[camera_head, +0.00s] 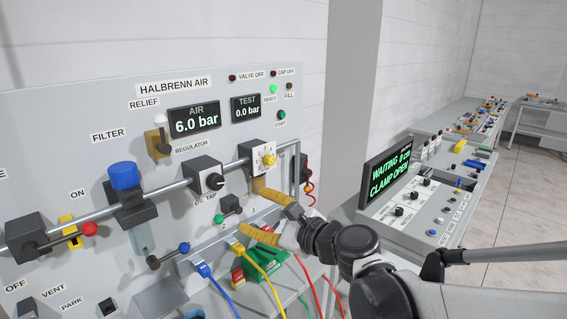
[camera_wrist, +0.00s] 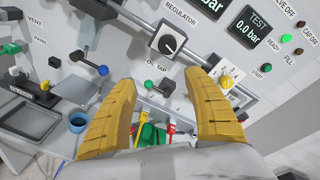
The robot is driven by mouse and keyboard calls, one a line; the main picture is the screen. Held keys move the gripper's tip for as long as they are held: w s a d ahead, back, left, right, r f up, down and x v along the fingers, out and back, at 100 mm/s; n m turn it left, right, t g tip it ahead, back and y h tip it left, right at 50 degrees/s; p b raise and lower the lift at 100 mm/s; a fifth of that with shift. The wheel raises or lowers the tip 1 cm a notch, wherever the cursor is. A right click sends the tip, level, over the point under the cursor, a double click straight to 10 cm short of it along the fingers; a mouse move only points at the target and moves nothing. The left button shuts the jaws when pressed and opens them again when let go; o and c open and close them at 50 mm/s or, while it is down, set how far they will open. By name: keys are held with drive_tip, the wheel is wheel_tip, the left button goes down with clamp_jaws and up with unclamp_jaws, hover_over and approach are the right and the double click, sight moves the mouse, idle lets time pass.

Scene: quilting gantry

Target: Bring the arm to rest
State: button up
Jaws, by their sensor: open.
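My gripper (camera_head: 252,207) has two yellow fingers and is open, in front of the lower right of the air panel (camera_head: 60,130). In the wrist view the fingers (camera_wrist: 159,80) stand well apart, with nothing held between them. In the head view my dark wrist and grey arm reach in from the lower right. A small box with a green lever (camera_head: 229,206) is near the fingertips. I cannot tell whether a finger touches either one.
The regulator knob (camera_head: 207,182), blue-capped filter (camera_head: 124,178) and red-ended lever (camera_head: 88,230) stick out along the pipe. Blue (camera_head: 207,275) and yellow (camera_head: 262,268) hoses hang below. A console screen (camera_head: 387,174) reads "WAITING 0 cm CLAMP OPEN". Open floor (camera_head: 520,200) lies far right.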

drive_tip(key=s+d+f+n+g+h, duration=0.1)
drive_tip(key=s+d+f+n+h, duration=0.3)
drive_tip(key=d, duration=0.5)
drive_tip(key=s+d+f+n+g+h+b, duration=0.1)
drive_tip(key=s+d+f+n+h, duration=0.3)
drive_tip(key=s+d+n, duration=0.4)
drive_tip(key=s+d+f+n+g+h+b, duration=0.1)
drive_tip(key=s+d+f+n+h, duration=0.3)
drive_tip(key=s+d, duration=0.4)
drive_tip(key=d+f+n, duration=0.1)
drive_tip(key=d, duration=0.3)
drive_tip(key=shift+s+f+n+g+h, duration=0.2)
drive_tip(key=shift+f+n+g+h, duration=0.1)
drive_tip(key=shift+f+n, duration=0.1)
drive_tip(key=shift+a, duration=0.1)
idle(0.8)
